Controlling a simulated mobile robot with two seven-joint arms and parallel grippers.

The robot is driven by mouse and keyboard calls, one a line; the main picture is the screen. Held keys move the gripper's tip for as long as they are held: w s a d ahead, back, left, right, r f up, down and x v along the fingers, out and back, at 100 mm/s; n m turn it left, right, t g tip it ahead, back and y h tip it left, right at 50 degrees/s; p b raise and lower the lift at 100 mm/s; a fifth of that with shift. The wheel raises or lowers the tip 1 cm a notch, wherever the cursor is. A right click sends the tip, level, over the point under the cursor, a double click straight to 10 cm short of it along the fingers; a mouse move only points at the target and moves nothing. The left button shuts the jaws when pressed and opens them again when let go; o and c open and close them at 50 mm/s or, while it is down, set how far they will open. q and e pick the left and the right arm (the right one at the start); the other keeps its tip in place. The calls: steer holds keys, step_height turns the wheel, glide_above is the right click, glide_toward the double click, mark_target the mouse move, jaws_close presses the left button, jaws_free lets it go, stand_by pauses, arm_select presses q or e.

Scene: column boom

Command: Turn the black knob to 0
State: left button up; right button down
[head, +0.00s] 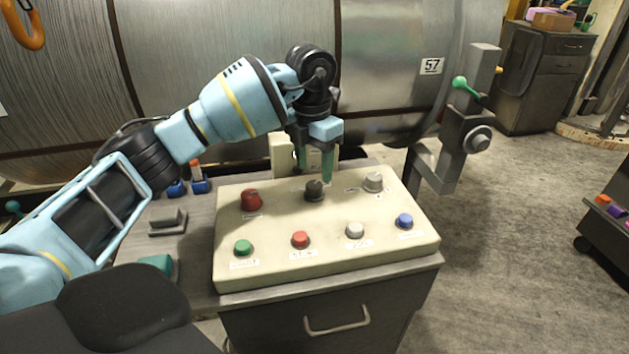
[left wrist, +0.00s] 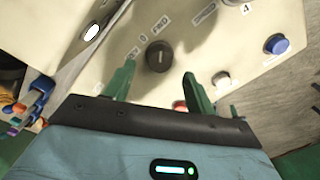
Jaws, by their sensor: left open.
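The black knob (head: 314,190) sits in the middle of the upper row on the cream control panel (head: 330,262), between a red knob (head: 250,200) and a grey knob (head: 373,182). My left gripper (head: 314,176) points down just above and behind the black knob in the head view. In the left wrist view the gripper (left wrist: 157,82) is open, and the black knob (left wrist: 158,56) lies beyond and between its green fingertips, apart from them. Labels reading REV, 0 and FWD (left wrist: 158,24) stand beside the knob. Which label the knob points to cannot be told. My right gripper is not in view.
Green (head: 243,247), red (head: 300,239), white (head: 355,230) and blue (head: 404,221) buttons line the panel's front row. A large metal cylinder (head: 390,70) stands behind. A grey post with a green-knobbed lever (head: 462,120) stands at the right.

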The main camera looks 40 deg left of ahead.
mark_target(314, 183)
arm_select(q)
steer(key=shift+f, duration=2.4)
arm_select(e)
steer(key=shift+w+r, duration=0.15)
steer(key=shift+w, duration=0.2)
arm_select(q)
steer(key=c, duration=1)
steer(key=shift+o, duration=0.2)
steer(key=shift+d+r+n+p, duration=0.1)
steer(key=shift+r+n+p, duration=0.05)
steer(key=shift+n+p, duration=0.3)
steer(key=n+p, duration=0.4)
steer(key=shift+r, duration=0.2)
steer(key=n+p, duration=0.2)
steer(key=n, duration=0.1)
steer(key=shift+f, duration=0.1)
steer(key=shift+f+n, duration=0.15)
steer(key=shift+n, duration=0.4)
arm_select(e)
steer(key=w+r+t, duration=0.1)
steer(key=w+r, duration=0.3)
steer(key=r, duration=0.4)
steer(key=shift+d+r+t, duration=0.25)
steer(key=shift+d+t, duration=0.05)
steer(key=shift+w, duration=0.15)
arm_select(q)
steer(key=o, duration=1)
steer(key=shift+c, duration=0.2)
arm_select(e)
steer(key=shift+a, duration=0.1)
